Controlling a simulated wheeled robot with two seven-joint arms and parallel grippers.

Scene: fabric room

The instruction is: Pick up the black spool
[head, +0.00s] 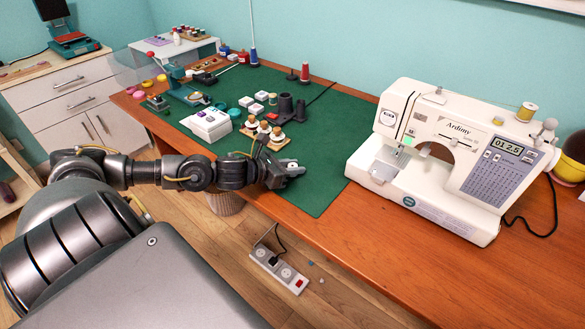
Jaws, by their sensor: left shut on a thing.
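My left gripper (290,170) reaches in from the left and is held over the front edge of the green mat (325,160), on the near side of a small wooden spool tray (283,142). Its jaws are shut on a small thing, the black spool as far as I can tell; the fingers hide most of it. My right gripper is not in view.
A white sewing machine (455,155) stands to the right. The mat between gripper and machine is clear. A power strip (279,269) lies below the table's front edge.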

